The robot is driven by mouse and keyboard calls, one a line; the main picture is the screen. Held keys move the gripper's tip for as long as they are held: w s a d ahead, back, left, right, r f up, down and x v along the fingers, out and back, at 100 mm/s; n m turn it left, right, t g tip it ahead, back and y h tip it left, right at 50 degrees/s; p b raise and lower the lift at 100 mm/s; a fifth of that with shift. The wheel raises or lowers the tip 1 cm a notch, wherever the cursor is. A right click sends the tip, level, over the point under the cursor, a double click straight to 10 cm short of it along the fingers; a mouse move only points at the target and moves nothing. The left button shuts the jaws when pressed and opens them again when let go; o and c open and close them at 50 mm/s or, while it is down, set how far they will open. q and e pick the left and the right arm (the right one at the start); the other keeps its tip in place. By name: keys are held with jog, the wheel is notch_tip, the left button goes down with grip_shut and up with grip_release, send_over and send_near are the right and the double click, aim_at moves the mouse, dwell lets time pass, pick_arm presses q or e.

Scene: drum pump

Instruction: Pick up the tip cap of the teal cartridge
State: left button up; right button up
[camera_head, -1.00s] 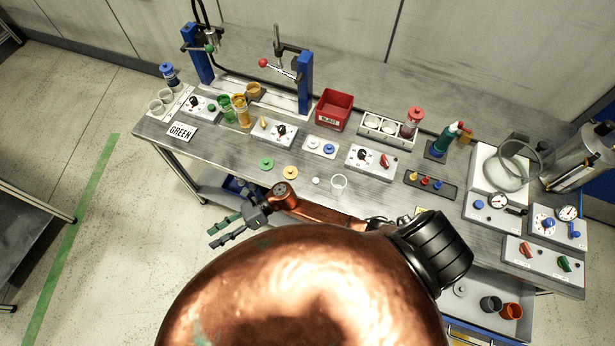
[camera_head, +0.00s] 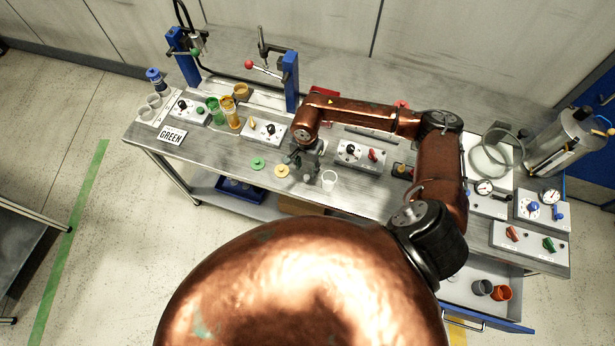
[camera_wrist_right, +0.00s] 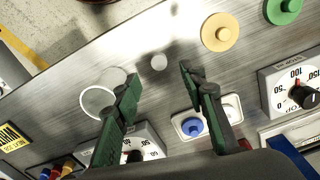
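My right gripper (camera_head: 306,163) is over the bench, open and empty. In the right wrist view its two fingers (camera_wrist_right: 160,76) are spread apart. A small white round piece (camera_wrist_right: 158,62) lies on the bench, showing in the gap near the fingertips; I cannot tell whether it is the tip cap. The teal cartridge does not show now; my right arm covers the area where a teal bottle stood in the earlier head view. A yellow, a red and a blue small piece (camera_wrist_right: 56,170) show at the wrist view's lower left edge. My left gripper is not in view.
A clear cup (camera_head: 329,180) stands close to the right gripper. A yellow disc (camera_head: 282,171) and a green disc (camera_head: 257,164) lie nearby. A white tray (camera_wrist_right: 232,102) with a blue piece and dial boxes (camera_head: 360,154) stand behind.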

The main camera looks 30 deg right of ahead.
aim_at(307, 177)
notch_tip(307, 177, down, 5)
jog(key=shift+s+f+p, duration=0.1)
jog(key=shift+p, duration=0.75)
jog(key=shift+f, duration=0.25)
jog(key=shift+c, duration=0.4)
jog(key=c, duration=0.7)
jog(key=shift+c, duration=0.2)
jog(key=shift+r, duration=0.15)
